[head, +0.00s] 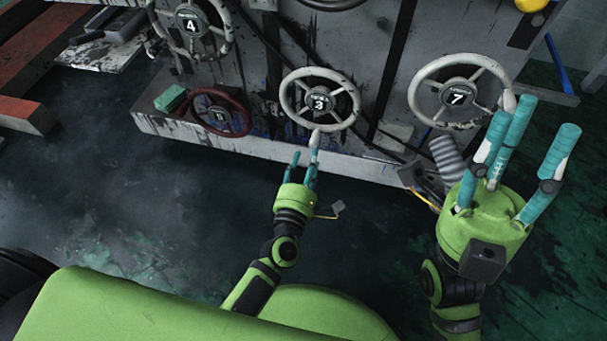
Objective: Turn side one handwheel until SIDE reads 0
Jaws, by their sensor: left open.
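A pale grey handwheel (283,98) with a hub plate reading 3 is on the panel in the middle; the small word above the digit is too small to read surely. Its whitish crank knob (315,138) is at the bottom of the rim. My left gripper (305,161) is open, its teal fingers just below that knob; I cannot tell if a fingertip touches it. A larger grey handwheel (413,93) reading 7 is to the right. My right gripper (528,125) is open and empty, its fingers spread in front of that wheel's right side.
Another grey handwheel (160,35) reading 4 is at the upper left. A dark red handwheel (243,111) sits lower, beside a green block (170,98) on the pale ledge (265,152). Black cables and a ribbed hose (446,155) hang near the panel. The dark floor in front is mostly clear.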

